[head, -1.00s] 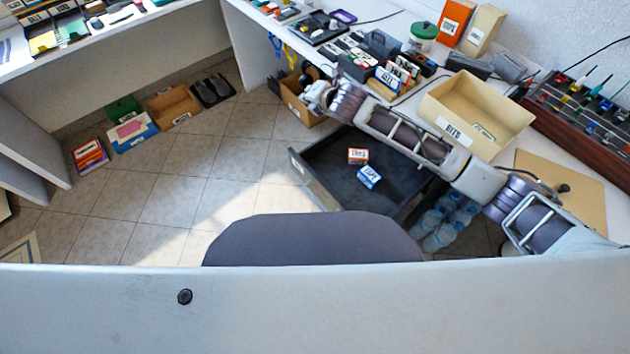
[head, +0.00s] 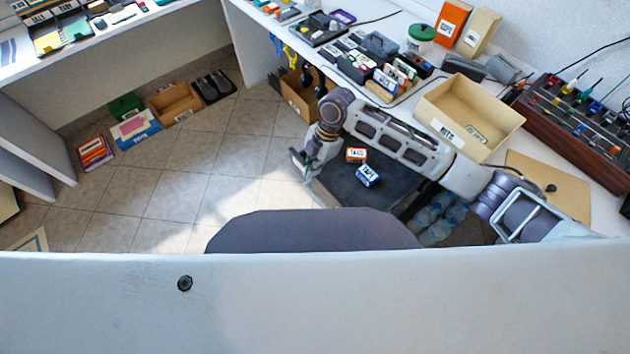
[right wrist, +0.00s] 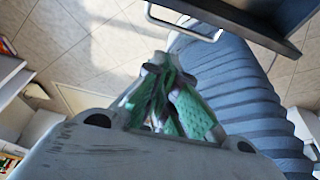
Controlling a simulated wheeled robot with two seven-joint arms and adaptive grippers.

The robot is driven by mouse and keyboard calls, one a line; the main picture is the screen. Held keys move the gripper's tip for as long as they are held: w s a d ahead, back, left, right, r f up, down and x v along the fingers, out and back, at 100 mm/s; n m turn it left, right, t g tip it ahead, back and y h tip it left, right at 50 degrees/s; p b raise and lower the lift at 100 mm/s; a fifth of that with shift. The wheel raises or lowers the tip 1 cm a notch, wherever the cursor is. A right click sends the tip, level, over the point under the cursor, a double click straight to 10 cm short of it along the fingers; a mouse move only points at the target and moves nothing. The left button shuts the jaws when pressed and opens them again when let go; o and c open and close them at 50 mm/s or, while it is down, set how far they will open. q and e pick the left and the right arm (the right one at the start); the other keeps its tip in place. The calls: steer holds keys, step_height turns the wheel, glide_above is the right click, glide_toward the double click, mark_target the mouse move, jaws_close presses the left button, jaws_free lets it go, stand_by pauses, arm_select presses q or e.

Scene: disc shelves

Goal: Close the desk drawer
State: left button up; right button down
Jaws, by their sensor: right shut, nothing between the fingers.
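The desk drawer (head: 388,190) stands pulled out under the right-hand desk, dark inside. An orange-labelled box (head: 356,154) and a blue-labelled box (head: 367,176) lie in it. My right gripper (head: 299,164) is at the drawer's outer front end, with my forearm passing over the drawer and hiding its far side. In the right wrist view, the gripper's green-padded fingers (right wrist: 166,80) are shut and empty. The drawer's handle (right wrist: 182,30) and dark front edge (right wrist: 240,20) show just beyond them; I see a gap between fingertips and handle. My left gripper is not in view.
Water bottles (head: 436,215) stand on the floor beside the drawer. A beige box (head: 470,115) sits on the desk above. Tiled floor (head: 200,180) is free to the left.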

mark_target(311, 194)
steer(key=shift+s, duration=0.2)
steer(key=shift+f, duration=0.1)
